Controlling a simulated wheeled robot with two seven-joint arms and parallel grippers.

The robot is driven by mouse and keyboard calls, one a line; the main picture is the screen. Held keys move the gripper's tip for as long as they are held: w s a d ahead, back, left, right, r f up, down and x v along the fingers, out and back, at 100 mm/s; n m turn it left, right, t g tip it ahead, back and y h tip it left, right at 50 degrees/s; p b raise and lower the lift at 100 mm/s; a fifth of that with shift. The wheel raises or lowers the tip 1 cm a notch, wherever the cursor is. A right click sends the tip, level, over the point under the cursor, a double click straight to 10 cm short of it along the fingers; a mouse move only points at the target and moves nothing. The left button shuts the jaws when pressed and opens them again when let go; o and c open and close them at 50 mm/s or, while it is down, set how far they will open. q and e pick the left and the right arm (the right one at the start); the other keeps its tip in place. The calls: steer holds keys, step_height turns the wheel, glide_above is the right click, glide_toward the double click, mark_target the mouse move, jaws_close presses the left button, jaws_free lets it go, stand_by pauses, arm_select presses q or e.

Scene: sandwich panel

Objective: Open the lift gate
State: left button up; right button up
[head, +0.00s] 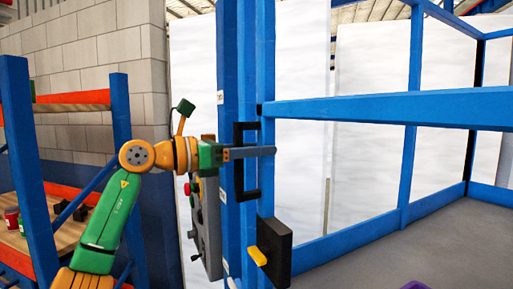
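The lift gate is a blue frame (390,107) whose long rail runs to the right from blue posts. A black upright handle (240,190) is fixed on the gate's near post. My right gripper is not in view.
A grey control panel (208,232) with a red button (187,188) stands behind my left gripper. A blue and orange shelf rack (120,120) is on the left. A purple thing (415,285) shows at the bottom edge.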

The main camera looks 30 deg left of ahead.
arm_select(q)
steer(key=shift+s+a+r, duration=0.15)
steer(key=shift+s+a, duration=0.1)
steer(key=shift+s, duration=0.15)
jaws_close()
steer(key=shift+w, duration=0.1)
steer(key=shift+w+d, duration=0.1)
steer(key=shift+r, duration=0.1)
stand_by(0.5)
